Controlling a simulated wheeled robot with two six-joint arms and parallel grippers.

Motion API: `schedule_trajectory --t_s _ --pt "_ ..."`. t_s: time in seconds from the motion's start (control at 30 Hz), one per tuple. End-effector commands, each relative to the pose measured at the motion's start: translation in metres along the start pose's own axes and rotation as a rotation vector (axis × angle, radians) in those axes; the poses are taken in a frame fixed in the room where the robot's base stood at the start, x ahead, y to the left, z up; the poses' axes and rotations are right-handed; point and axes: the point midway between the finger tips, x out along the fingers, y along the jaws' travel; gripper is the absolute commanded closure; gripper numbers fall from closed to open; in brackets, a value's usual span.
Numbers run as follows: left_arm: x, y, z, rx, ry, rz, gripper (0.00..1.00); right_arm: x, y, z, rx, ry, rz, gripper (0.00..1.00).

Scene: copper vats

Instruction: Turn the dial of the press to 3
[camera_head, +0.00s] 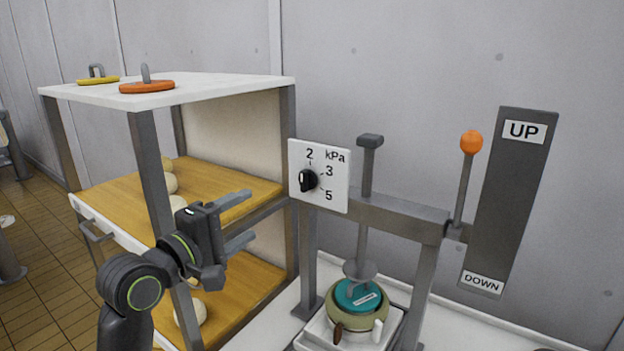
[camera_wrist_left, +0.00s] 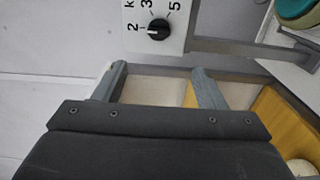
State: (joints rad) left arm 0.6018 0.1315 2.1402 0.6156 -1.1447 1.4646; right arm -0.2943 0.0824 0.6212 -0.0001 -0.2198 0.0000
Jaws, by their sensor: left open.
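The press dial is a black knob (camera_head: 308,180) with a white mark, on a white plate (camera_head: 339,190) marked 2, 3, 5 and kPa. The knob also shows at the top of the left wrist view (camera_wrist_left: 158,28), where its white mark lies on the side towards the 2. My left gripper (camera_head: 251,215) is open and empty, to the left of and a little below the dial in the head view. Its two fingers (camera_wrist_left: 160,72) are apart and point towards the plate without touching it. My right gripper is not in view.
The press frame (camera_head: 395,215) carries an orange-knobbed lever (camera_head: 471,142) beside an UP/DOWN panel (camera_head: 510,200). A pot with a teal lid (camera_head: 352,300) stands under the plunger. A shelf (camera_head: 215,90) with pale round items is close behind my left gripper.

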Motion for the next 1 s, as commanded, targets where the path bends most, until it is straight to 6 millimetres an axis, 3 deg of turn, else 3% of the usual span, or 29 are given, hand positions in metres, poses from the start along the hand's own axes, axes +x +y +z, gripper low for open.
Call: schedule_trajectory --t_s 0.17,0.33,1.0 --pt "0.016 0.002 0.001 -0.005 -0.002 0.001 0.35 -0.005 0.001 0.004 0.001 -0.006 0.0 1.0" --pt "0.046 0.003 0.001 -0.006 -0.003 0.001 0.35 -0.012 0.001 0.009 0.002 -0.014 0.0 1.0" --pt "0.15 0.002 0.001 -0.001 -0.001 -0.001 0.35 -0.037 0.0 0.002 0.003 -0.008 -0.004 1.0"
